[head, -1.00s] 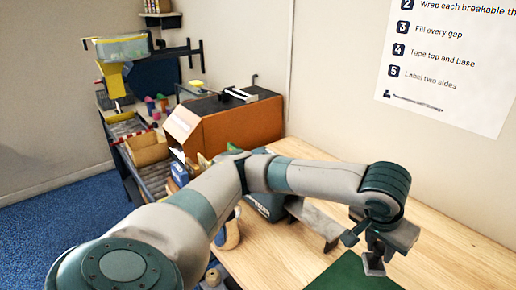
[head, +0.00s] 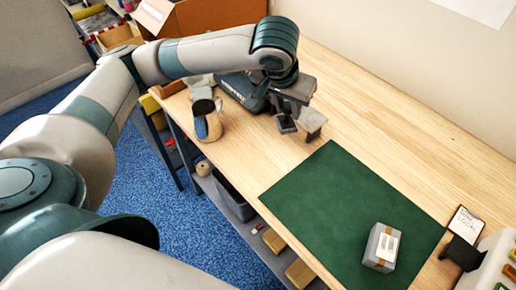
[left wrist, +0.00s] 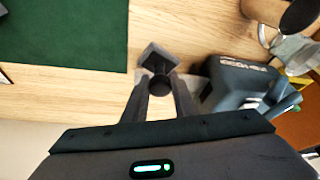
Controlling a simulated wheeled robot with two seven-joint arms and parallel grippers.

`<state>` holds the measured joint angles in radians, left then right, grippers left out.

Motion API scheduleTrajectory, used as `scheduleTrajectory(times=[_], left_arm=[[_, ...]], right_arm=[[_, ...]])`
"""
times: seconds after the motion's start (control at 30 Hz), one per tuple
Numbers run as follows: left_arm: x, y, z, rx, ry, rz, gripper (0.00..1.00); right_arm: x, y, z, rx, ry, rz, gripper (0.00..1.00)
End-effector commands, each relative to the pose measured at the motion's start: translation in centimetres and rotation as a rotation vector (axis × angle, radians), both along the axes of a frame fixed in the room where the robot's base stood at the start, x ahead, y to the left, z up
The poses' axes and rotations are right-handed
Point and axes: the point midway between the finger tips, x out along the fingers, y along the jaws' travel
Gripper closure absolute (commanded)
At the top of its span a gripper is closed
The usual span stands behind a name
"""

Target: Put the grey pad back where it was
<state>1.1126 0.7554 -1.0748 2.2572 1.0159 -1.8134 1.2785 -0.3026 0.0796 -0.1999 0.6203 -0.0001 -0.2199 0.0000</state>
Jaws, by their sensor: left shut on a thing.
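My left gripper (head: 287,124) is shut on a small dark grey piece above the wooden bench. In the left wrist view the fingertips (left wrist: 160,92) close around a dark round knob, with a square grey pad (left wrist: 158,57) beyond it. The grey pad also shows small below the fingers in the head view (head: 286,127). My right gripper is not in view.
A green mat (head: 345,205) bears a grey taped box (head: 381,247) with a white label. A dark-and-teal device (head: 240,90) and a metal jug (head: 207,120) stand left of the gripper. A clipboard (head: 465,222) lies right of the mat. The bench behind the mat is clear.

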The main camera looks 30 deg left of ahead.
Motion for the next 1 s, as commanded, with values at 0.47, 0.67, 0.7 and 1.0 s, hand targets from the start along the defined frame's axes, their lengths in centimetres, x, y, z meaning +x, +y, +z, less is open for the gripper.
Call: scheduleTrajectory(times=[0.47,0.67,0.7,1.0], left_arm=[[-0.3,-0.3,-0.2,-0.001,0.001,-0.071,0.93],[-1.0,-1.1,-0.7,-0.005,0.0,-0.269,0.93],[-1.1,-1.4,-0.8,-0.005,0.0,-0.322,0.93],[-2.7,-3.5,-1.0,-0.013,0.002,-0.79,0.93]], right_arm=[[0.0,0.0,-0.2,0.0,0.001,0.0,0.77],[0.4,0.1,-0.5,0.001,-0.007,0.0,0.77],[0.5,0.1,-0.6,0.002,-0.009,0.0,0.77],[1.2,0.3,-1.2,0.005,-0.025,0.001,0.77]])
